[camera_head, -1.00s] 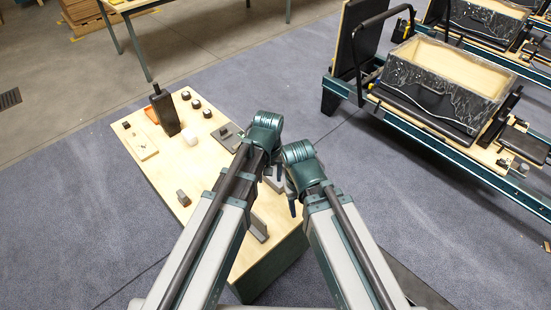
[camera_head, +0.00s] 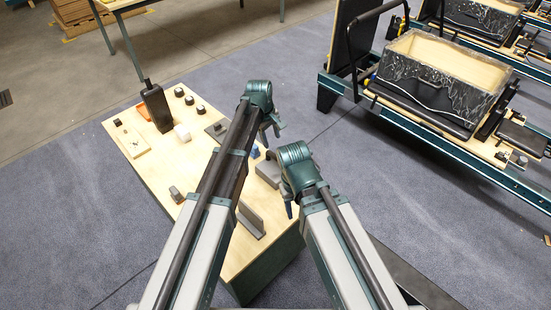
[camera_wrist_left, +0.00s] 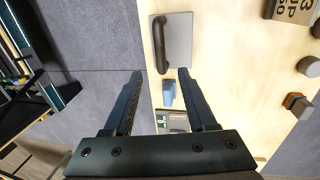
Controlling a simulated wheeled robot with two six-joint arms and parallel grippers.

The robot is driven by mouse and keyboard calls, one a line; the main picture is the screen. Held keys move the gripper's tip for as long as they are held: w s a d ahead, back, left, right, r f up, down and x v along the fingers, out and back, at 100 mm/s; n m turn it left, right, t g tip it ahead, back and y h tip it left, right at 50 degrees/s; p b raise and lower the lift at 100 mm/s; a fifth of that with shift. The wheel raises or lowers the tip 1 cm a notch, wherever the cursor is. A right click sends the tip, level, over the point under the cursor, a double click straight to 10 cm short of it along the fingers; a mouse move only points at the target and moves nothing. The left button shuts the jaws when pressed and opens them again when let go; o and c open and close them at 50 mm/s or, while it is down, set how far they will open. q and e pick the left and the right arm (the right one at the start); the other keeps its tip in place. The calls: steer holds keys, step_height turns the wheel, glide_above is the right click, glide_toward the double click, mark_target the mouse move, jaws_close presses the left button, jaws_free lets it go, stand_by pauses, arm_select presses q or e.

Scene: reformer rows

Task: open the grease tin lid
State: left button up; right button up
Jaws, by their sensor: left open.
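A grey square plate with a dark bar handle (camera_wrist_left: 181,45) lies near the table edge in the left wrist view. A grey box (camera_head: 268,173) by the table's right edge in the head view may be the same thing. My left gripper (camera_wrist_left: 160,74) is open and empty, its fingertips above the table edge, just short of the plate. It also shows in the head view (camera_head: 271,128). My right gripper (camera_head: 290,203) hangs beside the table's right edge; its jaws are too hidden to judge.
A small blue item (camera_wrist_left: 168,93) shows between my left fingers. Carpet is free at right, before the reformers.

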mark_target(276, 157)
arm_select(q)
steer(key=f+b, duration=0.3)
steer(key=w+d+f+b, duration=0.1)
steer(key=f+b, duration=0.6)
steer(key=f, duration=0.1)
steer(key=shift+w+d+f, duration=0.15)
steer(key=shift+w+d, duration=0.1)
steer(key=shift+w, duration=0.05)
jaws_close()
stand_by(1.0)
